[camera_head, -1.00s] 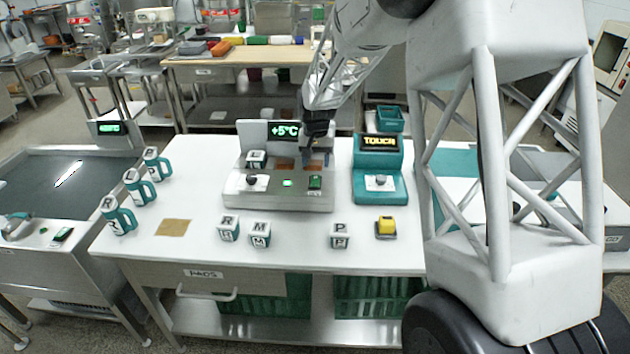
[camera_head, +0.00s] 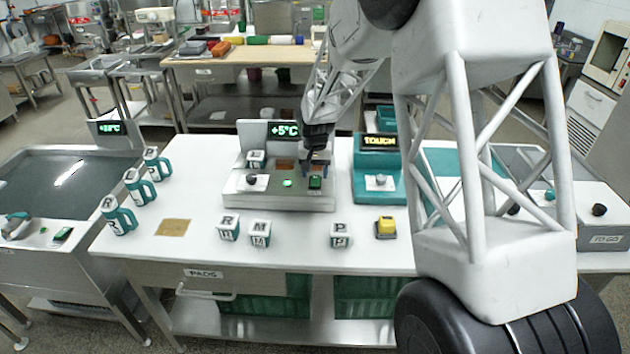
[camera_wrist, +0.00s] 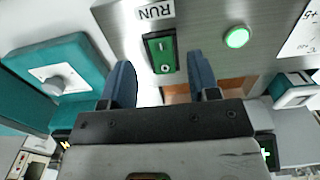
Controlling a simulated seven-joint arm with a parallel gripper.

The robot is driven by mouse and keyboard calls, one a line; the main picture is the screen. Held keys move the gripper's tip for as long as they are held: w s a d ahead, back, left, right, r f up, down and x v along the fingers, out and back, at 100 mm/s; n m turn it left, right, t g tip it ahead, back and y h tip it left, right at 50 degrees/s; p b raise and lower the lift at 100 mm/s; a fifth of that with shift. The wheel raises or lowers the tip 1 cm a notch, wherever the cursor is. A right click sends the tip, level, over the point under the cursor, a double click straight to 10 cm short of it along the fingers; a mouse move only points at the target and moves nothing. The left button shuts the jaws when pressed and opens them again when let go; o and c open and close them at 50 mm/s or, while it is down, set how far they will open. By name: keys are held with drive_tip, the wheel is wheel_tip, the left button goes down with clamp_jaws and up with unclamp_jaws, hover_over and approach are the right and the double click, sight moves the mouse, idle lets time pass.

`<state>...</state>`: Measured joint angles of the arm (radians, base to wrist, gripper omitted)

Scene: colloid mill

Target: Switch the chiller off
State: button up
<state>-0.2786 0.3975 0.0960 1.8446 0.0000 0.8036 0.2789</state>
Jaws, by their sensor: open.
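The chiller with the +5°C display (camera_head: 285,130) stands at the back middle of the white table. On its front are a black knob (camera_head: 251,180), a lit green lamp (camera_head: 288,183) and a green rocker switch (camera_head: 315,183). In the head view my gripper (camera_head: 317,158) is just above and behind the switch; contact cannot be told.
A teal unit with a TOUCH display (camera_head: 380,142) and knob stands close on the right. Lettered cubes (camera_head: 340,236), a yellow button (camera_head: 386,226) and teal-handled mugs (camera_head: 138,188) are on the table. Another unit with a rocker (camera_head: 62,235) is at left.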

sight(315, 185)
drive_tip(key=shift+f, duration=1.85)
drive_tip(key=c, duration=0.9)
drive_tip(key=shift+g, duration=0.3)
drive_tip(key=shift+w+r+g, duration=0.15)
drive_tip(key=shift+w+g, duration=0.05)
drive_tip(key=shift+g, duration=0.6)
drive_tip(key=shift+w+r+g, duration=0.15)
drive_tip(key=shift+w+g, duration=0.05)
drive_tip(key=shift+g, duration=0.6)
drive_tip(key=o, duration=0.9)
